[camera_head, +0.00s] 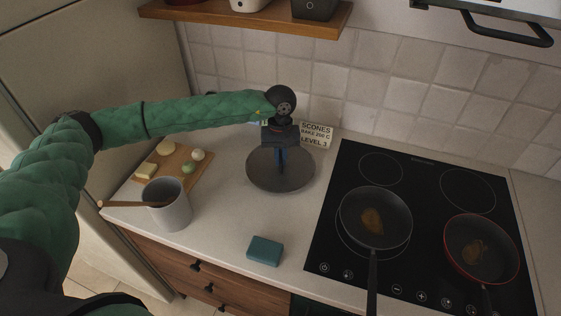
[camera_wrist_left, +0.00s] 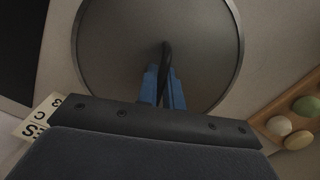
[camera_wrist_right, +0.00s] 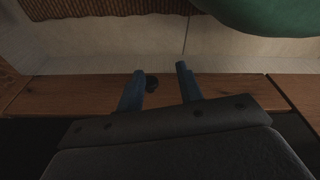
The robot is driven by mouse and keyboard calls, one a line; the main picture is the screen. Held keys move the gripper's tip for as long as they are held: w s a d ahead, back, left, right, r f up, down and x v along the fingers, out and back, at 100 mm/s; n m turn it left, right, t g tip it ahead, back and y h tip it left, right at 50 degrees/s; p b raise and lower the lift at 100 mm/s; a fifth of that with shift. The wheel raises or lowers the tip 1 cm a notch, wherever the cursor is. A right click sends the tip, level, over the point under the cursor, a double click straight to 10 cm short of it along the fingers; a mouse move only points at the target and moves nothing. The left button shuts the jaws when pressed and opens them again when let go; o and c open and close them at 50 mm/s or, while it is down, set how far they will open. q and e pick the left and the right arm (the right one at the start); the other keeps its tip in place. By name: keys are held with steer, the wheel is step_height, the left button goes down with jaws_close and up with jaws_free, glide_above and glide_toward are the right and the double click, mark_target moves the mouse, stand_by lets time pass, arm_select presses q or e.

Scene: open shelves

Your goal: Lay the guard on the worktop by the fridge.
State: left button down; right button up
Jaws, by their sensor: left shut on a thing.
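The guard (camera_head: 262,176) is a round, dark grey disc with a thin rim and a dark handle at its middle. It is over the pale worktop (camera_head: 222,225), between the cutting board and the hob; I cannot tell whether it touches the worktop. My left gripper (camera_head: 281,160) is above it, its blue fingers shut on the handle. The left wrist view shows the guard (camera_wrist_left: 120,45) and the fingers (camera_wrist_left: 163,90) closed around its handle. My right gripper (camera_wrist_right: 160,82) shows only in the right wrist view, open and empty, in front of a wooden drawer front.
A teal sponge (camera_head: 265,251) lies near the front edge. A black hob (camera_head: 335,215) with two pans is at right. A scones sign (camera_head: 317,134) stands behind.

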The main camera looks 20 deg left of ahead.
arm_select(q)
step_height(320, 180, down, 2)
steer(key=shift+f, duration=0.2)
arm_select(e)
steer(key=shift+s+d+f, duration=0.35)
steer(key=shift+s+f, duration=0.05)
steer(key=shift+s, duration=0.05)
